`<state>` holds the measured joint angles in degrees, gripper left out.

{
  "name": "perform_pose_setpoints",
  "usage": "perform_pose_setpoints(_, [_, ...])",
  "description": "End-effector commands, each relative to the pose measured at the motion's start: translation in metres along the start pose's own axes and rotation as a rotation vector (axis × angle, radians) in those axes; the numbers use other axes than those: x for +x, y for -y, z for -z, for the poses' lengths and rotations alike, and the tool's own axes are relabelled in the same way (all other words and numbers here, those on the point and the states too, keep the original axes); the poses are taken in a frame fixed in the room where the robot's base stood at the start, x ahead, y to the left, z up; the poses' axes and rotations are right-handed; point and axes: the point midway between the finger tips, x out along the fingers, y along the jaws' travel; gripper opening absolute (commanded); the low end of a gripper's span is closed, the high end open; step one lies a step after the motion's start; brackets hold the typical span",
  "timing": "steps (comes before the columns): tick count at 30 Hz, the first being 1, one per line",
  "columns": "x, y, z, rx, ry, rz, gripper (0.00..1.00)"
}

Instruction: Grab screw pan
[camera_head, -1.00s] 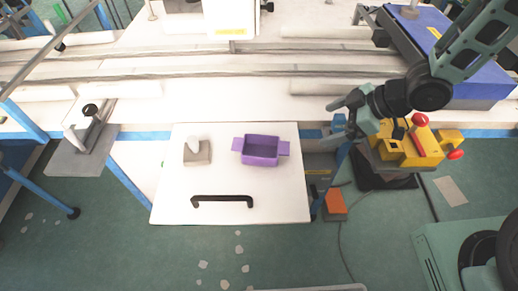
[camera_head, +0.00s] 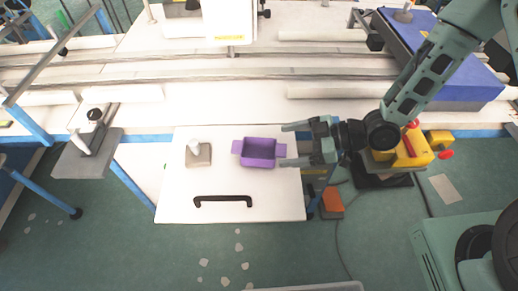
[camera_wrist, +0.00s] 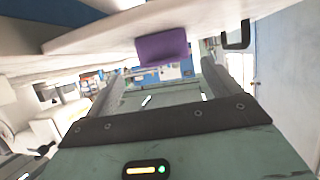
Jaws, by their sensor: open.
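The purple pan (camera_head: 259,153) is a small open box with a tab at each end. It sits on the white board (camera_head: 180,212), right of its middle. My gripper (camera_head: 284,144) is open, with its two fingers pointing left at the pan's right tab. The fingertips are close to that tab in the head view, and I cannot tell if they touch it. In the wrist view the purple pan (camera_wrist: 163,48) shows ahead of and between the fingers (camera_wrist: 160,85), a little above them in the picture. Nothing is held.
A grey block with a white knob (camera_head: 197,155) stands left of the pan. A dark handle (camera_head: 222,200) lies near the board's front edge. A yellow machine with red knobs (camera_head: 408,150) stands below my arm at the right.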

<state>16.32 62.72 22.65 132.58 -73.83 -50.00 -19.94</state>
Motion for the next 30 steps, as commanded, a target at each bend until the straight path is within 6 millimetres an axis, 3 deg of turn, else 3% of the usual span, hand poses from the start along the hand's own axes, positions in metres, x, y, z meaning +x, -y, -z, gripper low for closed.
perform_pose_setpoints(8, [0.021, 0.002, 0.002, 0.001, 0.0, 0.002, 0.89])
perform_pose_setpoints(18, [0.064, 0.007, 0.001, -0.001, 0.0, 0.001, 0.89])
perform_pose_setpoints(26, [0.068, 0.006, 0.0, 0.0, 0.001, -0.001, 0.89])
perform_pose_setpoints(30, [0.068, 0.006, 0.0, 0.0, 0.001, -0.001, 0.56])
